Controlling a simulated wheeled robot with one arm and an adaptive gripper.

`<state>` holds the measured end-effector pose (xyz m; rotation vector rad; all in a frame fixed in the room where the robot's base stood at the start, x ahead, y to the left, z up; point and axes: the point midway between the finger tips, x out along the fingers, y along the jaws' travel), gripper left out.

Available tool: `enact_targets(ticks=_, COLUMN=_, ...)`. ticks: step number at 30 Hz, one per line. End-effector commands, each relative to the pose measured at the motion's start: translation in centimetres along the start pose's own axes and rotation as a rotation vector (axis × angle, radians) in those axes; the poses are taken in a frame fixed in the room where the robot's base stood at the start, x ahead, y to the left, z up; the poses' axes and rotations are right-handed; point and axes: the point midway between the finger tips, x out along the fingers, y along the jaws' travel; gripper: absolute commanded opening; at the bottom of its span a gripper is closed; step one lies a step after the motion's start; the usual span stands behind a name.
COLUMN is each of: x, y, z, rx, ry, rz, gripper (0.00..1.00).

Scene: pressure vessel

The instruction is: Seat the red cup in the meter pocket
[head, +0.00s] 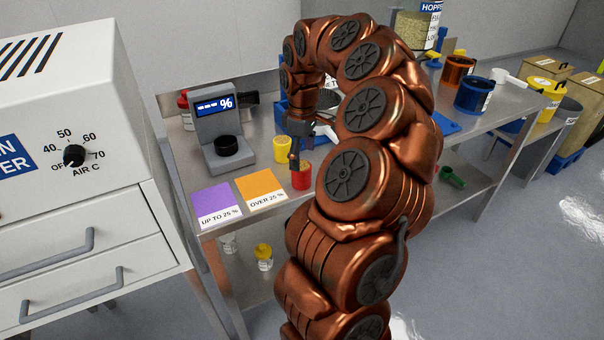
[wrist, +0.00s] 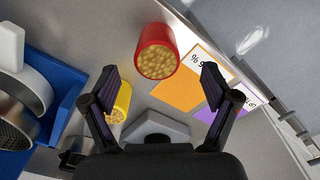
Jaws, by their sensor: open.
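The red cup (head: 301,179) stands upright on the steel bench, beside the orange card. In the wrist view the red cup (wrist: 157,54) is full of tan pellets and lies just ahead of the fingertips. My gripper (head: 294,162) is above and close to the cup; in the wrist view my gripper (wrist: 160,74) has its two fingers spread apart with nothing held. The grey meter (head: 205,125) stands at the back left of the cup, its display reading "--- %". A round black part (head: 227,146) sits on its base; I cannot tell whether this is the pocket's opening.
A yellow cup (head: 282,150) with pellets stands between the meter and the red cup, near my gripper. An orange card (head: 261,189) and a purple card (head: 212,202) lie at the bench's front. A blue tray with a metal pan (wrist: 27,95) is left in the wrist view.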

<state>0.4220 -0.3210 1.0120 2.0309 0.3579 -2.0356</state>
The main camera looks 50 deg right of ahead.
Motion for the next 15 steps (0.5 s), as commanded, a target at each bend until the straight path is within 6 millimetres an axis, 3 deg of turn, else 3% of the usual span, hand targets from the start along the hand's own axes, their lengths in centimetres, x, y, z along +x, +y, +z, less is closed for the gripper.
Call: enact_targets(ticks=15, x=5.0, y=0.3, z=-0.3, rx=0.001, ry=0.0, rz=0.0, gripper=0.87)
